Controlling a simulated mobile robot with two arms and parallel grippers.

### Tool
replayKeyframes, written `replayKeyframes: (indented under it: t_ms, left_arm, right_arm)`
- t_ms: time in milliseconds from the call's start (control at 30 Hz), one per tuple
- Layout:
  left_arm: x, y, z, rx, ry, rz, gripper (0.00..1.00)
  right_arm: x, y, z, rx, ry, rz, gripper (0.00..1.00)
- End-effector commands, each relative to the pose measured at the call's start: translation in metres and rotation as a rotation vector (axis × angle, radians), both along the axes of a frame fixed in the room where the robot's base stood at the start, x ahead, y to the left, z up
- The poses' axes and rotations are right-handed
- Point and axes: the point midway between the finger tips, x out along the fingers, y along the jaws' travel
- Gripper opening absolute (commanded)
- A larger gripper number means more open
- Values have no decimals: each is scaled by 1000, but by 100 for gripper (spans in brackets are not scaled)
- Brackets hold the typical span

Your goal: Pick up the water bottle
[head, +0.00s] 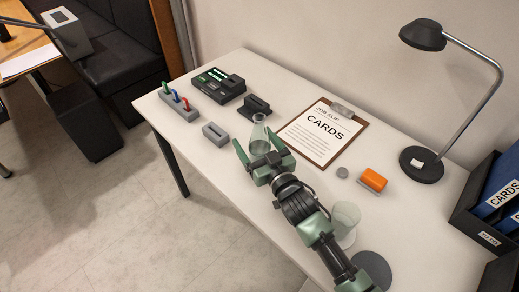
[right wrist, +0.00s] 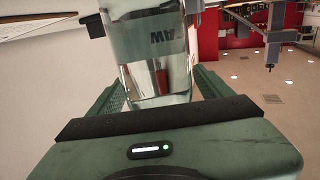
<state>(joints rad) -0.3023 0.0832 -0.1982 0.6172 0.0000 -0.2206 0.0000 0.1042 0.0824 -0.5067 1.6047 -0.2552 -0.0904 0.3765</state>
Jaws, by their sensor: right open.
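The water bottle (head: 259,136) is clear and stands on the white table, wide at the base with a narrower top. In the right wrist view the bottle (right wrist: 152,45) is large, with part of its lettering showing upside down. My right gripper (head: 252,138) is open, with its two green fingers reaching to either side of the bottle. In the right wrist view the fingers flank its lower part; I cannot tell whether they touch it. My left gripper is not in view.
A clipboard (head: 318,133) lies right of the bottle. A small grey block (head: 215,134), a dark holder (head: 256,106) and a rack of coloured pieces (head: 179,104) lie to the left and behind. A clear cup (head: 345,215) stands beside my right arm. A lamp (head: 421,165) stands at the right.

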Motion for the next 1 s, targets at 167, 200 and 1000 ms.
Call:
replayKeyframes:
  t_ms: [167,200,1000]
  left_arm:
    - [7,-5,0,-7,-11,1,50]
    - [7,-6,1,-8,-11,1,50]
    - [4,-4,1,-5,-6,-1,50]
  right_arm:
    - [0,1,0,0,1,0,80]
    - [0,0,0,0,1,0,80]
    - [1,0,6,1,-5,0,0]
